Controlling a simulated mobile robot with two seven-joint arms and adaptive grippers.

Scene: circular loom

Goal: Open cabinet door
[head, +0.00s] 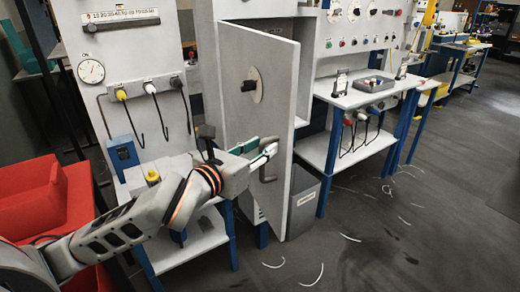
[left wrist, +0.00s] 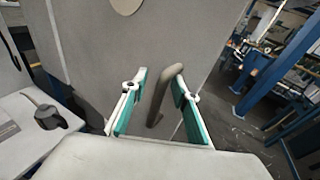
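The grey cabinet door (head: 265,120) stands swung out from the cabinet frame (head: 312,75), partly open. It carries a dark knob on a pale round plate (head: 255,85) and a grey bar handle (head: 268,172) lower down. My left gripper (head: 263,150) is at the handle. In the left wrist view, the two green-padded fingers of my left gripper (left wrist: 158,108) are apart, and the curved handle (left wrist: 168,85) shows between them against the door (left wrist: 190,30). I cannot tell whether a pad touches it. My right gripper is in neither view.
A grey bin (head: 303,200) stands on the floor right of the door's lower edge. A workbench with a tray (head: 373,84) stands further right. A low shelf (head: 195,240) is below my left arm, and a red seat (head: 40,195) is at left. Dark floor is open at right.

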